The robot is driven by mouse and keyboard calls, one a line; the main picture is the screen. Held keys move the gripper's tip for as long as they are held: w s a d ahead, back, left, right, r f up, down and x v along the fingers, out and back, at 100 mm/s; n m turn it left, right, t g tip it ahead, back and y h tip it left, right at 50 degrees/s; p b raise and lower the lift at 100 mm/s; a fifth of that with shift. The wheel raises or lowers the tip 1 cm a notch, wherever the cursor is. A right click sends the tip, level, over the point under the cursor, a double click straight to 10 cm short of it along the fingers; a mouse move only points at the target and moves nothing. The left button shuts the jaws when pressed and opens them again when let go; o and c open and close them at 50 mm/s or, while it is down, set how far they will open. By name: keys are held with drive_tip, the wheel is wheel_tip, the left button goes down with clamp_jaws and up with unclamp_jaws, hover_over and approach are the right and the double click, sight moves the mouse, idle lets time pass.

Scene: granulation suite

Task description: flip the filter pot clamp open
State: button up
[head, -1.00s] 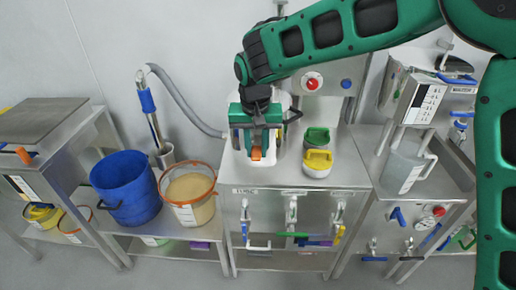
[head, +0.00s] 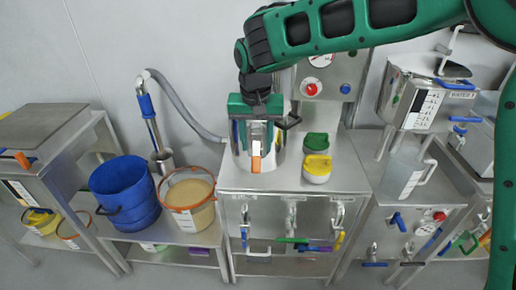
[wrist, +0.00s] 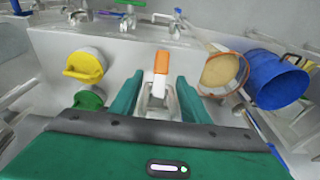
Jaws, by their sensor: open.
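The filter pot (head: 240,158) is a steel pot standing upright on the left of the steel bench top, partly hidden by my gripper. Its clamp lever (head: 256,163) is white with an orange tip and hangs down the pot's front. In the wrist view the orange-tipped clamp lever (wrist: 161,62) lies in line with the gap between my fingers, its tip beyond them. My gripper (head: 256,130) is above and in front of the pot, pointing down. In the wrist view my gripper (wrist: 160,100) is open, with its two green fingers either side of the lever's white part. Contact cannot be told.
A yellow-lidded tub (head: 317,168) and a green-lidded one (head: 316,143) stand right of the pot. A blue bucket (head: 124,190) and an orange-rimmed bucket (head: 188,198) sit on the lower shelf to the left. A grey hose (head: 185,103) hangs behind.

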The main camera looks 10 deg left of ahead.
wheel_tip(320, 180, up, 7)
drive_tip(key=shift+s+d+r, duration=0.15)
drive_tip(key=shift+s, duration=0.3)
